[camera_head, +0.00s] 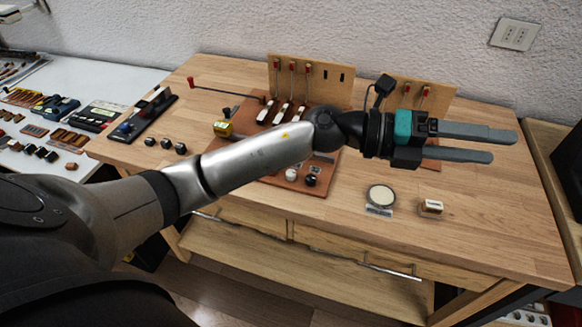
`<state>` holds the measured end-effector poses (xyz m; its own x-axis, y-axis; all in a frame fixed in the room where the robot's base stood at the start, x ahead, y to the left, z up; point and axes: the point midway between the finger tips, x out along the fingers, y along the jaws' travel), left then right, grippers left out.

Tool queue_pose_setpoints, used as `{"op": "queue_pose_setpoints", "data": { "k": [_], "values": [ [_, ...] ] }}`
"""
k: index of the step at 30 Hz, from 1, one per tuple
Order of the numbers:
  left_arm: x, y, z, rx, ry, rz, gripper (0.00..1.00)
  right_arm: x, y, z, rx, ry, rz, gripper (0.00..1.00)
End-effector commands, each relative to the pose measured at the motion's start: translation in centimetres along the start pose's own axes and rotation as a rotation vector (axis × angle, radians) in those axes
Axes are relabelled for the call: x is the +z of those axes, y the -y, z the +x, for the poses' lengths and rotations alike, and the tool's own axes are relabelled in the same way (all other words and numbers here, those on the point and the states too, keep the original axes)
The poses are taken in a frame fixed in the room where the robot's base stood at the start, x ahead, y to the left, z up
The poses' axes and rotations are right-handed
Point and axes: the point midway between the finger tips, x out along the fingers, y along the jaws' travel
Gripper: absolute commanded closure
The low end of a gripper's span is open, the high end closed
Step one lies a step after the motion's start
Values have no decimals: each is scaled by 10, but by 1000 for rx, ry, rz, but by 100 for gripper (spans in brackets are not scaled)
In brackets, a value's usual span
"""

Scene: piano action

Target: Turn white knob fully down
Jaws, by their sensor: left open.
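A small round white knob (291,174) sits on a brown wooden board (318,188) on the bench, just below my left forearm in the picture. A black knob (310,180) is right beside it. My left gripper (503,147) is open, with its two grey fingers pointing right. It is well to the right of the white knob, with nothing between its fingers. My left arm crosses over the board and hides part of it. The knob's turned position is too small to tell. My right gripper is not in view.
Upright wooden panels with red-topped hammers (291,68) stand behind my arm. A round white disc (380,196) and a small labelled block (431,206) lie at the front right of the bench (490,215). Several black knobs (165,144) lie at the left.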

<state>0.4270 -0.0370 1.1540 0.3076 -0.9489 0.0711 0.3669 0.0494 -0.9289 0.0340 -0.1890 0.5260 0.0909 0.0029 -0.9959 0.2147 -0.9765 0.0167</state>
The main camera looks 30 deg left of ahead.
Motion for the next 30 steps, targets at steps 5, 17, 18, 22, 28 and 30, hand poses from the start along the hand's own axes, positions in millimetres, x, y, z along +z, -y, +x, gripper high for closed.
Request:
{"op": "queue_pose_setpoints", "data": {
  "k": [5,17,18,22,28,30],
  "values": [
    [-10,-51,-27,284,-299,208,38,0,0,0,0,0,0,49],
    [54,-126,-211,1113,-746,326,38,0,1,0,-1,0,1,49],
    [61,-125,-230,1183,-768,312,38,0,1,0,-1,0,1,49],
    [77,-117,-275,1349,-809,266,38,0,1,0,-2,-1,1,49],
    [81,-116,-298,1430,-828,231,38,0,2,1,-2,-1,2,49],
    [78,-123,-298,1429,-830,230,38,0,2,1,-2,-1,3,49]
  ]
}}
